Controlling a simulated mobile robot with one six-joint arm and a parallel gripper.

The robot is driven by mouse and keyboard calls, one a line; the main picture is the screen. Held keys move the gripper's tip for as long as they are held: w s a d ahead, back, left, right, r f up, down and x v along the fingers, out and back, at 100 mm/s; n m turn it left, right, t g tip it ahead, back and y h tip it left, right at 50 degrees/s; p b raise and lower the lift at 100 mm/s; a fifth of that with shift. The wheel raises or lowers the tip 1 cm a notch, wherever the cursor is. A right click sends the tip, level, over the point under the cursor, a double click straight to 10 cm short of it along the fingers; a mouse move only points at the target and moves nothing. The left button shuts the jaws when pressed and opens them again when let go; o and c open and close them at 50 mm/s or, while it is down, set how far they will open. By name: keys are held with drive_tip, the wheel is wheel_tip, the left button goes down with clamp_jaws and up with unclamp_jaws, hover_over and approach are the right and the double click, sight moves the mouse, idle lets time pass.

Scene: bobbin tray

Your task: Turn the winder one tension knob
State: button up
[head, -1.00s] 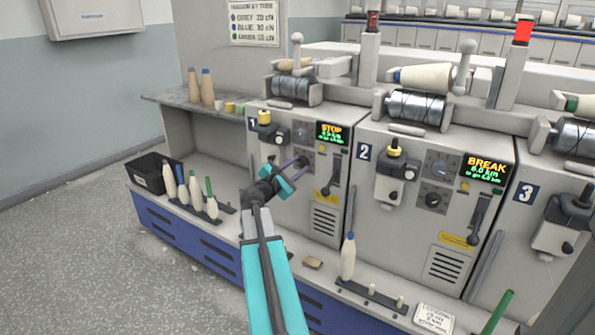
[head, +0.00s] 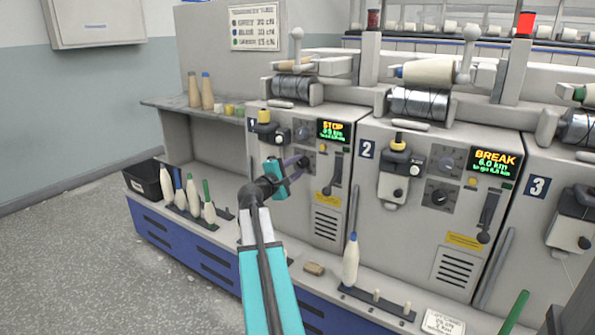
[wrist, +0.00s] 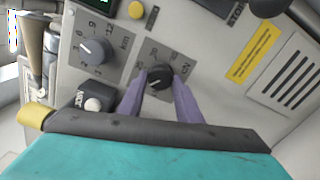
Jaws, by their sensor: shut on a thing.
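Winder one (head: 327,205) is the leftmost cabinet, with a "1" label and a STOP display (head: 333,130). Its tension knob (wrist: 158,80) is black, on a grey dial marked cN in the wrist view. My gripper (wrist: 160,82) has its two purple fingers on either side of this knob and is shut on it. In the head view my gripper (head: 303,161) reaches the lower dial on the panel, and the fingers largely hide the knob there. The grey length knob (wrist: 93,50), on a km dial, sits up and left of it.
A knob box marked KNOT (wrist: 93,103) is close to my left finger in the wrist view. A lever (head: 333,175) hangs right of the dials. Winder two (head: 425,215) shows BREAK. Bobbins (head: 194,195) stand on the ledge below, beside a black bin (head: 147,178).

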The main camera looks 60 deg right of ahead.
idle(0.4)
drive_tip(key=o, duration=1)
drive_tip(key=shift+o, duration=0.2)
drive_tip(key=shift+a, duration=0.1)
drive_tip(key=a+p, duration=0.2)
drive_tip(key=a, duration=1.1)
drive_tip(key=shift+a+p, duration=0.3)
drive_tip(key=shift+p, duration=0.05)
